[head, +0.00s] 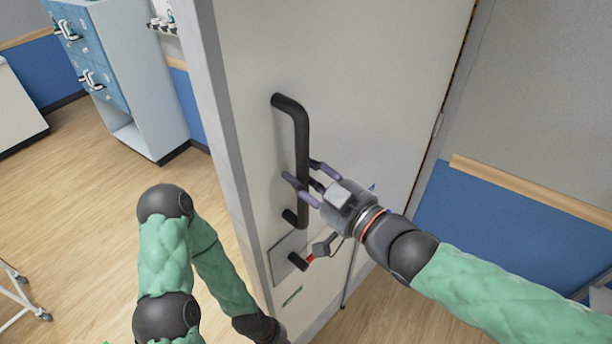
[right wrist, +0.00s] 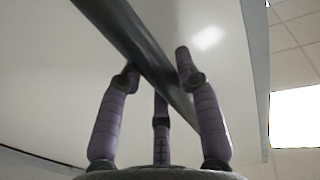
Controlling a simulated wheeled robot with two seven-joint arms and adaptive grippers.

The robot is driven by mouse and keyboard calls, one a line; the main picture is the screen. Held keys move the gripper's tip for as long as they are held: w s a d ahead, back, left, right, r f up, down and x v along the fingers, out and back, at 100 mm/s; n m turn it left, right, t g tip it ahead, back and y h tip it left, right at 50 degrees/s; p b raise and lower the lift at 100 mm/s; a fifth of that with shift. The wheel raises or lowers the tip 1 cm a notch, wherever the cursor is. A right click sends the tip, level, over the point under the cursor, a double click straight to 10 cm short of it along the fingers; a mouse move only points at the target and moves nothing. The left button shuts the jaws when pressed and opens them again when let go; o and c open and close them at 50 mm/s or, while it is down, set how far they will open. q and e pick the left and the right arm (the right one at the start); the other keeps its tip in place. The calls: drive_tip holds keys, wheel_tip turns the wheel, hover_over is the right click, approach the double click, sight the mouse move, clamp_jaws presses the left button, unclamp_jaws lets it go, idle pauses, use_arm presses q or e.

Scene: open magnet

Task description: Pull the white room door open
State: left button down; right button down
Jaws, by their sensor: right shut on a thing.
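The white room door (head: 370,60) fills the middle of the head view, with its grey free edge (head: 222,120) at the left and a hinge on its right side. The room shows past the free edge. A long black bar handle (head: 301,140) is fixed upright on the door. My right gripper (head: 305,180) is shut on the lower part of this handle. In the right wrist view its purple fingers (right wrist: 160,110) lie around the dark bar (right wrist: 150,55). My left arm is at the lower left, and its gripper is out of view.
A lock plate with a small black lever (head: 298,262) sits below the handle. A blue-and-white cabinet (head: 115,75) stands beyond the door at the left. The wood floor (head: 85,190) there is mostly clear, with a cart leg at the far left. A blue-and-grey wall (head: 510,210) is at the right.

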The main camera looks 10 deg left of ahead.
drive_tip(key=shift+w+a+r, duration=0.1)
drive_tip(key=shift+a, duration=0.05)
drive_tip(key=c, duration=0.8)
unclamp_jaws()
drive_tip(key=shift+c, duration=0.2)
drive_tip(key=v, duration=1.2)
